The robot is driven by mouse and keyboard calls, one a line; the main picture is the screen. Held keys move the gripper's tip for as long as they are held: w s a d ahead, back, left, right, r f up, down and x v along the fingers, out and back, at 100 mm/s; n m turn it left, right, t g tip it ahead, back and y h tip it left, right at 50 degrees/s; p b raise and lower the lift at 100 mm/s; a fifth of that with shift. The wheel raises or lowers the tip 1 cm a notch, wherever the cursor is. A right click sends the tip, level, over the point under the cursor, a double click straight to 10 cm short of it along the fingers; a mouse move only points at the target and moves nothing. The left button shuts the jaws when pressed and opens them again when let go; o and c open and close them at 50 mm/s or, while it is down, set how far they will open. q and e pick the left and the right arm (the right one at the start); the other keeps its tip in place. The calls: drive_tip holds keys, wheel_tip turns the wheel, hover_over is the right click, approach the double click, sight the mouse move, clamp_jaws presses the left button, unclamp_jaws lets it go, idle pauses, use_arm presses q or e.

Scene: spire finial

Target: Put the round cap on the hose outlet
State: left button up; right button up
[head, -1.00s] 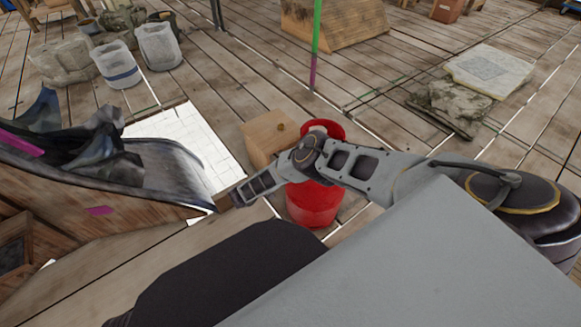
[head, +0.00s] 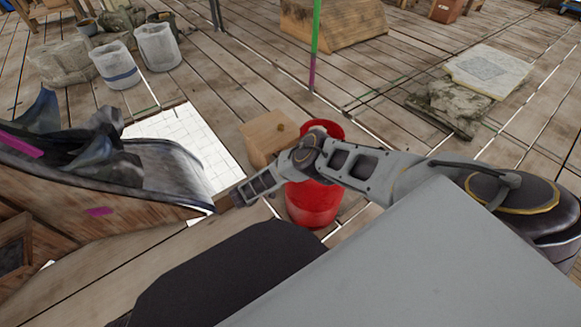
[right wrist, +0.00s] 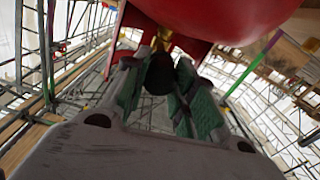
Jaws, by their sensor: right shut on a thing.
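A red rounded vessel (head: 312,205) stands on the plank deck behind my right arm in the head view. Its red underside or side (right wrist: 225,15) fills the top of the right wrist view. A small brass-coloured hose outlet (right wrist: 166,40) shows just beyond my fingertips. My right gripper (right wrist: 165,85) is shut on a dark round cap (right wrist: 158,74), held between its green finger pads. The cap lies close to the outlet in the picture; whether they touch I cannot tell. In the head view my right arm hides part of the vessel. My left gripper is not in view.
A wooden box (head: 268,135) stands beside the vessel. A white gridded sheet (head: 190,140) lies left of it, near a wooden crate with dark cloth (head: 100,165). Pale buckets (head: 117,65) and stones (head: 65,62) are at the back left.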

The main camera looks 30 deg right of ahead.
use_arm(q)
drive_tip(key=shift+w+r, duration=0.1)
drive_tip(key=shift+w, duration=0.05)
use_arm(e)
drive_tip(key=shift+d, duration=0.1)
drive_tip(key=shift+d, duration=0.15)
drive_tip(key=o, duration=1)
drive_tip(key=shift+o, duration=0.2)
drive_tip(key=a, duration=1.2)
drive_tip(key=shift+s, duration=0.45)
drive_tip(key=shift+r, duration=0.1)
